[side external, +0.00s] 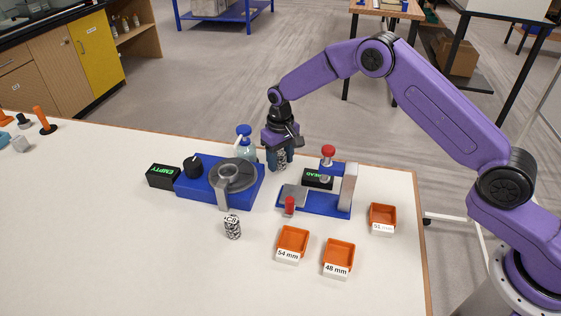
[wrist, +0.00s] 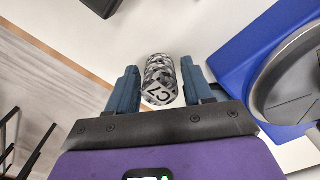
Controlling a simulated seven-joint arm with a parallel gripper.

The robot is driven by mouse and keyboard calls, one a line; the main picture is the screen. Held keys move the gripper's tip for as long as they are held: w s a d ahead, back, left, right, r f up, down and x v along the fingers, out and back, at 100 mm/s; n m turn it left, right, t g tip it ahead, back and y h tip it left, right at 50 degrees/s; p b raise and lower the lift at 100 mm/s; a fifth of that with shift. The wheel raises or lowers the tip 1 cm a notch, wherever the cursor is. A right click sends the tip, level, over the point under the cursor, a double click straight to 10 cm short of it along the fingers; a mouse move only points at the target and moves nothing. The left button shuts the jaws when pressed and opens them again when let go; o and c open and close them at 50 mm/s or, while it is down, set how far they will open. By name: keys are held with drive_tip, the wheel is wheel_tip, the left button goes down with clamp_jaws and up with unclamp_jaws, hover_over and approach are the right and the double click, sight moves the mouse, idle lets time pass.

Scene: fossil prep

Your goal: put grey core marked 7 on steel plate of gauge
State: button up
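The grey speckled core marked C7 (wrist: 160,79) is between the two blue fingers of my gripper (wrist: 160,90) in the wrist view, with a finger close against each side. In the side view the core (side external: 282,158) is partly hidden by my gripper (side external: 280,160), which points down behind and left of the gauge. I cannot tell whether the core's bottom touches the table. The gauge (side external: 325,209) has a blue base, a grey upright and a red knob on top. Its steel plate (side external: 294,192) is at the left end and looks empty.
A blue machine (side external: 195,188) with a round grey top stands left of the gauge. A second core, marked C8 (side external: 233,229), stands in front of it. Orange trays marked 54 mm (side external: 293,240), 48 mm (side external: 338,254) and 51 (side external: 382,214) lie front right.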

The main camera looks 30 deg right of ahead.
sight(280, 154)
clamp_jaws()
drive_tip(key=shift+r, duration=2.55)
